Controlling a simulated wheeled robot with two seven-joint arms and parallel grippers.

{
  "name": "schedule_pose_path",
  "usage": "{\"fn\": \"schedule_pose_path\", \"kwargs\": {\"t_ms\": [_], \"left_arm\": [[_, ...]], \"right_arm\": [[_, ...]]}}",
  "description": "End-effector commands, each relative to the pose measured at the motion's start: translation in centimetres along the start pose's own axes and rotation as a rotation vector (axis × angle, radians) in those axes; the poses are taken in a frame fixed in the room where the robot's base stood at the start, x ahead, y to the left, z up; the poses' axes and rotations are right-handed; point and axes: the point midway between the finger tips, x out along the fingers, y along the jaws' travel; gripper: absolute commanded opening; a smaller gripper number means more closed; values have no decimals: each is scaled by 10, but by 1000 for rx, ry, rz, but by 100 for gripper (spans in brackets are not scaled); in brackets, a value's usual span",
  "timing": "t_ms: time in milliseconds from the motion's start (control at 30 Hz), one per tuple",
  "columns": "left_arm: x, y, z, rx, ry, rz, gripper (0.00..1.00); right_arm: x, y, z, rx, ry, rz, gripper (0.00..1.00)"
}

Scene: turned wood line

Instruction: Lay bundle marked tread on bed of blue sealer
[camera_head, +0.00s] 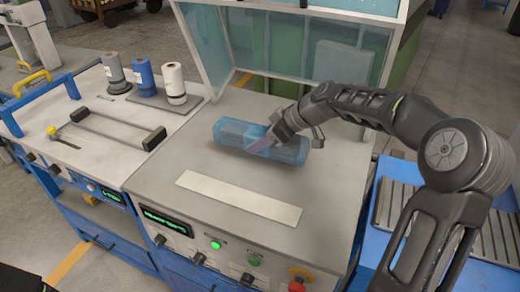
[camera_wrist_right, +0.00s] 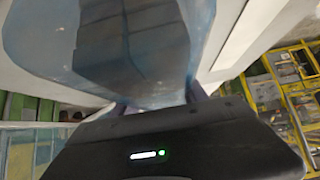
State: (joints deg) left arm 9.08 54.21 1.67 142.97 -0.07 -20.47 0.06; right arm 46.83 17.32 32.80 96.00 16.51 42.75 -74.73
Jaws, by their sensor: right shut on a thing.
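A bundle (camera_head: 234,134) wrapped in see-through blue film is at the bed (camera_head: 170,175) of the blue sealer, behind a pale flat strip. In the right wrist view the bundle (camera_wrist_right: 120,45) shows dark blocks inside the film. No mark on it can be read. My right gripper (camera_head: 268,141) reaches in from the right and is shut on the bundle near its middle. The bundle lies roughly level, on or just above the bed; I cannot tell if it touches. My left gripper is not in view.
The sealer's clear hood (camera_head: 290,45) stands open behind the bed. The pale strip (camera_head: 238,198) lies across the front. On the left bench stand several spools (camera_head: 143,77) and a bar-handled tool (camera_head: 115,125). A blue slatted table (camera_head: 395,205) is at the right.

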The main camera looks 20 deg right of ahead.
Motion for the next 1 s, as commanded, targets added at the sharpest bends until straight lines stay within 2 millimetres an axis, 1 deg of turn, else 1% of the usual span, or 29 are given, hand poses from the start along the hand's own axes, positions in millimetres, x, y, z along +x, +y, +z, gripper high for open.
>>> {"fn": "schedule_pose_path", "kwargs": {"t_ms": [67, 367, 700, 733, 900, 1000], "left_arm": [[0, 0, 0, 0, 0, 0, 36], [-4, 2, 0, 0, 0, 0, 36], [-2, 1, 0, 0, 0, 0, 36], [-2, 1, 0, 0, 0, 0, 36], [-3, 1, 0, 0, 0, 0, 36], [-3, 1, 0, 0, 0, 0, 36]], "right_arm": [[1, 0, 0, 0, 1, 0, 0], [24, -1, 24, 1, 0, -1, 0], [27, 0, 27, -1, 1, 1, 0], [27, 0, 27, 0, -1, 0, 52], [27, 0, 27, 0, -1, 0, 66], [27, 0, 27, 0, -1, 0, 73]]}}
